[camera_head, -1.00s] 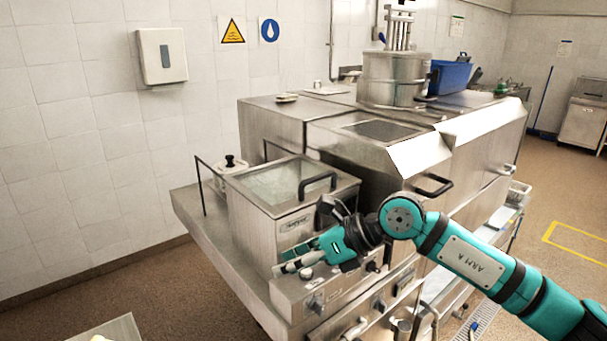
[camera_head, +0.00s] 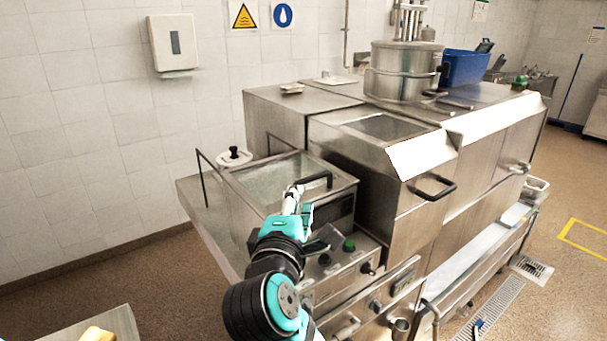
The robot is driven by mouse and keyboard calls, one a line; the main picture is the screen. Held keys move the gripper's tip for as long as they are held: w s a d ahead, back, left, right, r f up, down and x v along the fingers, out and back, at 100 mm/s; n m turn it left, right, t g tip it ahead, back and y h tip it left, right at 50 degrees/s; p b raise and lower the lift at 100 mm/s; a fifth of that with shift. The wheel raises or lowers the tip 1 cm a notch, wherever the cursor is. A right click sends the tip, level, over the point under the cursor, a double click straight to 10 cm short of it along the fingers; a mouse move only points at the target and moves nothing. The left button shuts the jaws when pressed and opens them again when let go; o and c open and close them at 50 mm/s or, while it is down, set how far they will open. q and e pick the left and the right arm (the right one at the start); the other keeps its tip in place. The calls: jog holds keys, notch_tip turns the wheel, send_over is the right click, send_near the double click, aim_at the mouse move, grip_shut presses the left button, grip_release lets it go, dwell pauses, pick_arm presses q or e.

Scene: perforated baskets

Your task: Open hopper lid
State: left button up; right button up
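A square steel hopper (camera_head: 260,200) stands at the near left end of the steel machine. Its lid (camera_head: 275,178) has a see-through panel and lies flat, seemingly closed. A black bar handle (camera_head: 317,183) sits at the lid's right front edge. My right gripper (camera_head: 293,195), white-tipped with teal fingers, is at the lid's front edge, just left of the handle. Whether its tips touch the handle, and how far they are apart, I cannot tell. My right wrist hides part of the hopper's front. My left gripper is not in view.
A larger hood (camera_head: 385,150) with its own black handle (camera_head: 432,188) stands right of the hopper. A control panel with a green button (camera_head: 349,245) is below it. A steel pot (camera_head: 403,72) and a blue bin (camera_head: 465,68) stand on top behind.

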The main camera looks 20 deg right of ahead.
jog(key=f, duration=0.1)
jog(key=g+p, duration=0.1)
jog(key=p, duration=0.4)
send_near(313, 180)
jog(key=x, duration=0.9)
jog(key=shift+w+d+r, duration=0.1)
jog(key=shift+w, duration=0.1)
jog(key=shift+x, duration=0.8)
jog(key=shift+c, duration=0.3)
grip_shut()
